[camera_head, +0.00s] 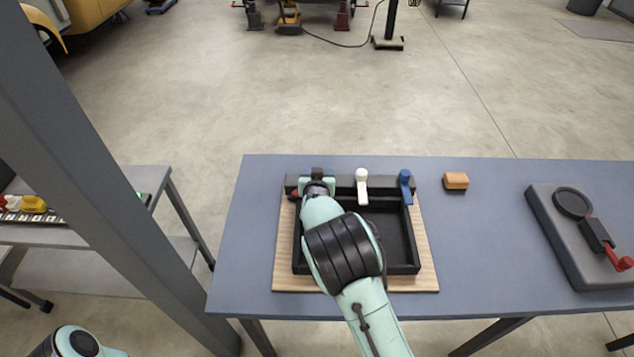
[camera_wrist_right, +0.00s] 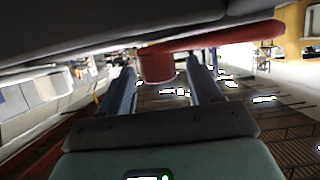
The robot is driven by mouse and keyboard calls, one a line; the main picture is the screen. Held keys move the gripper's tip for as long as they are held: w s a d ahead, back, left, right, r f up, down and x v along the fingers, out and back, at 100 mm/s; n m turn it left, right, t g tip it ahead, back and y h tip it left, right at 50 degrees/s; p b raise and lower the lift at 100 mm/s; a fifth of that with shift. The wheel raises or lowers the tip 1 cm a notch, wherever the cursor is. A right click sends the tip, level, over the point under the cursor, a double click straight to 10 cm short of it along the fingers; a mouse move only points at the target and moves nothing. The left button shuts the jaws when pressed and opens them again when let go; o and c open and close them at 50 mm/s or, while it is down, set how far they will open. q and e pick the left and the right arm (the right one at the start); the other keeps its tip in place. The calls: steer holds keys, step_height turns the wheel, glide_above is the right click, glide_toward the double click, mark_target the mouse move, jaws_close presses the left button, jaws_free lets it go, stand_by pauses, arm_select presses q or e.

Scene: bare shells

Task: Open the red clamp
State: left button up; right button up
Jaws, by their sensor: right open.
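The clamp bar (camera_head: 340,184) runs along the back of a black tray (camera_head: 399,245) on a wooden board (camera_head: 429,270). It carries a white lever (camera_head: 362,185) and a blue lever (camera_head: 405,186). A small red part (camera_head: 294,195) shows at its left end, mostly covered by my right gripper (camera_head: 317,186). In the right wrist view, a red handle (camera_wrist_right: 157,67) with a long red arm (camera_wrist_right: 225,38) lies between the open fingers of my right gripper (camera_wrist_right: 160,75). I cannot tell whether they touch it. My left gripper is out of view.
An orange block (camera_head: 456,181) lies right of the board. A grey block (camera_head: 563,235) with a black disc and another red lever (camera_head: 618,259) sits at the table's right. A grey post (camera_head: 95,170) stands at left. The table between board and grey block is mostly clear.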

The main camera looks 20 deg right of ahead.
steer(key=v, duration=1.2)
